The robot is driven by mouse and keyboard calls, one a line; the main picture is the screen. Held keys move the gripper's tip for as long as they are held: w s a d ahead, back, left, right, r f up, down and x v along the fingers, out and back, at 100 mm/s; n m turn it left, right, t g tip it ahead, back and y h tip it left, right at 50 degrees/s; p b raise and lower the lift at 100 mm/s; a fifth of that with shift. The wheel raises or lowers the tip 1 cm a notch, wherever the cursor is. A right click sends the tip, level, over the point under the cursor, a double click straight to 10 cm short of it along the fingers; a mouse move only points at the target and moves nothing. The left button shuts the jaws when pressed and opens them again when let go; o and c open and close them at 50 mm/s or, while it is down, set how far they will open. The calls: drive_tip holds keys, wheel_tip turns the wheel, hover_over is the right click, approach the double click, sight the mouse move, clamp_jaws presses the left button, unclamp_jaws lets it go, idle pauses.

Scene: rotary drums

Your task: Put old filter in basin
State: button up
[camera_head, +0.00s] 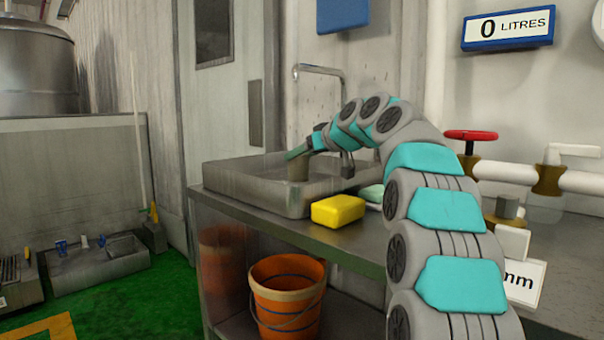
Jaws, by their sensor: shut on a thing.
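The metal basin (245,195) sits on the counter, left of centre, under a tall bent tap (320,70). My arm curves from the lower right up and over to it. My gripper (299,152) is above the basin and shut on a small grey-brown cylinder, the old filter (298,169). The filter hangs about upright within the basin's outline. Its lower end is low, and I cannot tell whether it touches the basin floor. The gripper's far finger is mostly hidden.
A yellow sponge (338,210) and a pale green piece (371,194) lie on the counter (350,241) by the basin. An orange bucket (287,300) stands below. White pipes with a red valve wheel (471,135) are at right. Green floor (130,300) is open at left.

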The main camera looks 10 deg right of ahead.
drive_tip(key=shift+f+b, duration=0.5)
drive_tip(key=shift+f, duration=0.75)
drive_tip(key=shift+f, duration=0.15)
drive_tip(key=o, duration=1.4)
drive_tip(key=shift+c, duration=0.2)
drive_tip(key=shift+r, duration=0.25)
drive_tip(key=b+v, duration=0.1)
drive_tip(key=v, duration=1.1)
drive_tip(key=shift+f, duration=0.15)
